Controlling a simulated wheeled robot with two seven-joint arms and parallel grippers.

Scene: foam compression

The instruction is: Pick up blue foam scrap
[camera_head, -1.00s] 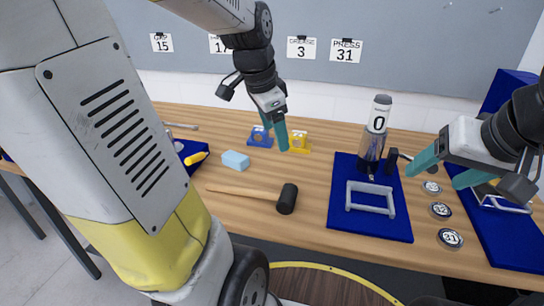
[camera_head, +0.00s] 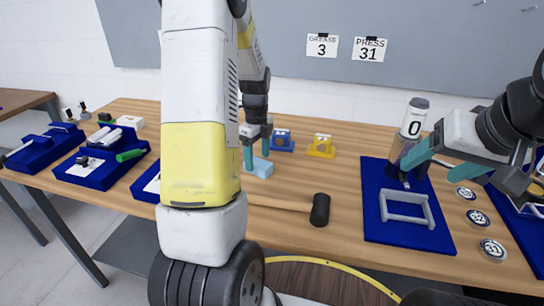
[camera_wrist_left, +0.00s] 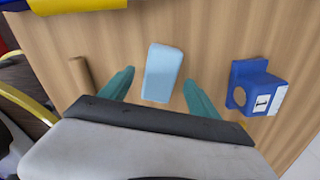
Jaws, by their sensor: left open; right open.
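The blue foam scrap (camera_head: 261,168) is a small light-blue block lying on the wooden table. In the left wrist view the foam scrap (camera_wrist_left: 162,73) lies between and just ahead of the two teal fingers. My left gripper (camera_head: 257,157) is open above and around it in the head view; it also shows in the left wrist view (camera_wrist_left: 158,88). I cannot tell whether a finger touches the foam. My right gripper (camera_head: 440,165) is open at the right, near the bottle, and holds nothing that I can see.
A black-headed mallet (camera_head: 319,210) lies in front of the foam. A blue block (camera_head: 282,141) and a yellow block (camera_head: 321,147) stand behind it. A blue mat (camera_head: 408,233) with a grey frame (camera_head: 405,210) and a bottle (camera_head: 411,125) are to the right. Blue trays (camera_head: 100,172) stand left.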

